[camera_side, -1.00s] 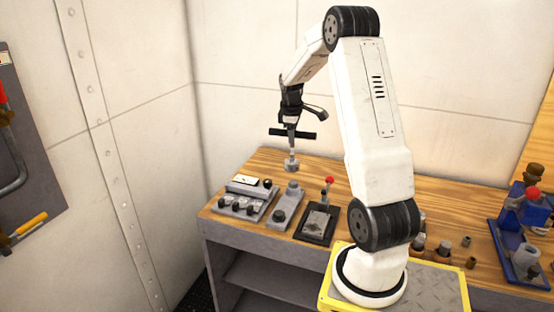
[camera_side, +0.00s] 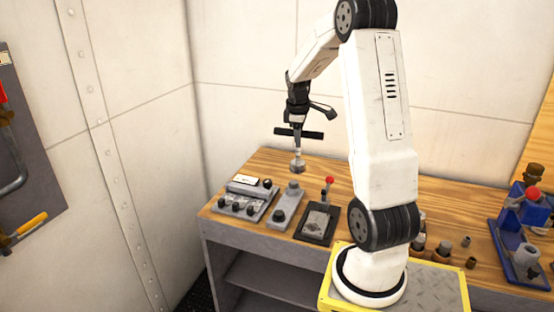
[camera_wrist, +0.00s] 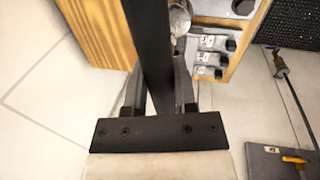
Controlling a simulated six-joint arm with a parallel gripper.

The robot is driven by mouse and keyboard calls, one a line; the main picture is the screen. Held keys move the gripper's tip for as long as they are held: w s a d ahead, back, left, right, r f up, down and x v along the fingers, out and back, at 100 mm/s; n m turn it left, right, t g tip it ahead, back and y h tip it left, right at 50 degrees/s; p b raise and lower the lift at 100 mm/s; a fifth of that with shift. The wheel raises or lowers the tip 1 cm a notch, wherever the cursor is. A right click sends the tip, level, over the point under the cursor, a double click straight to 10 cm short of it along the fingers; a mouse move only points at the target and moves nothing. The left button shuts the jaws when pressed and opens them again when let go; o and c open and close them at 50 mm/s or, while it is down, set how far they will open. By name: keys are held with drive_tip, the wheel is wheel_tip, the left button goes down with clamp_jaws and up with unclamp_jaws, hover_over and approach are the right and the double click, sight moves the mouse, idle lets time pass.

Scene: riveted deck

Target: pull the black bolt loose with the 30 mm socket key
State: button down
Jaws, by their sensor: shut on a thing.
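My gripper (camera_side: 297,123) is shut on the black cross-handle of a T-shaped socket key (camera_side: 299,133). The key hangs upright, its grey socket (camera_side: 297,167) in the air above the bench. In the wrist view the handle (camera_wrist: 148,45) runs between my fingers (camera_wrist: 158,95), and part of the socket (camera_wrist: 180,18) shows beside it. Several black bolts (camera_side: 237,206) stand along the front of a grey block at the bench's left end. They also show in the wrist view (camera_wrist: 220,58). I cannot tell which bolt is meant. The socket is clear of them all.
A grey block with a round grey head (camera_side: 292,187) lies below the socket. Right of it is a dark plate with a red-knobbed lever (camera_side: 329,182). A blue fixture (camera_side: 515,230) and several small sockets (camera_side: 466,241) stand farther right. A wall panel (camera_side: 28,170) hangs left.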

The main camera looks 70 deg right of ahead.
drive_tip(key=c, duration=0.9)
unclamp_jaws()
drive_tip(key=shift+c, duration=0.2)
clamp_jaws()
